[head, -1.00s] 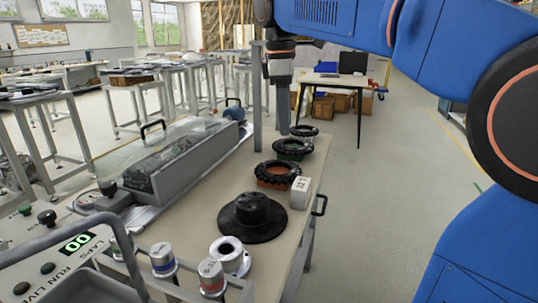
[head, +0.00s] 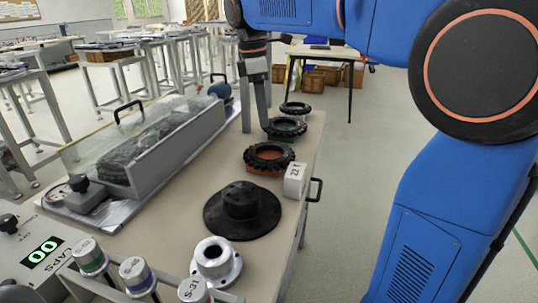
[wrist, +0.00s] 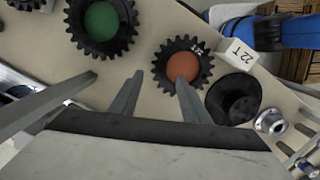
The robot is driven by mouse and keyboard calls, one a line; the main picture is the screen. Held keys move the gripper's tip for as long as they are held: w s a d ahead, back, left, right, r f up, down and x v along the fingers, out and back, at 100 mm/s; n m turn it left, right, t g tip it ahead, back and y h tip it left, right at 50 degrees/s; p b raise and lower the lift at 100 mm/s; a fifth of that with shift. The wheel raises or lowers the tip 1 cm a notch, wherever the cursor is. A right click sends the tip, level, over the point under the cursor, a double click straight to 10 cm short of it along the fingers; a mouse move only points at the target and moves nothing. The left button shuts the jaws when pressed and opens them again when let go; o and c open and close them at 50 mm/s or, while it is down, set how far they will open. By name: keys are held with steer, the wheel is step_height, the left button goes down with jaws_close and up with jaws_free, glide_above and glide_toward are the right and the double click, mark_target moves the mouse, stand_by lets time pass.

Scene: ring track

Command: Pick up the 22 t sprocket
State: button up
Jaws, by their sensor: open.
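The 22 t sprocket, a black toothed ring around an orange-red hub (head: 268,156), lies flat on the bench beside a white block marked 22 T (head: 294,180). It also shows in the wrist view (wrist: 183,66), with the block (wrist: 237,54) at its upper right. My gripper (wrist: 160,77) is open and empty in the wrist view. The gap is not centred on the sprocket. In the head view my gripper (head: 256,124) hangs downward behind the sprocket; its height is hard to judge.
A larger sprocket with a green hub (wrist: 100,20) lies left of the target. A black stepped hub (head: 242,205) and a silver flanged part (head: 215,260) sit nearer. A clear-covered case (head: 150,145) flanks the bench's left side.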

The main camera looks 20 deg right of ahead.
steer(key=shift+s+d+f, duration=0.1)
steer(key=shift+d+f, duration=0.1)
steer(key=shift+f, duration=1.1)
steer(key=shift+d+f, duration=0.2)
steer(key=shift+f, duration=1.1)
steer(key=shift+s+d+f, duration=0.1)
steer(key=shift+d+f, duration=0.1)
steer(key=shift+f, duration=1.1)
jaws_close()
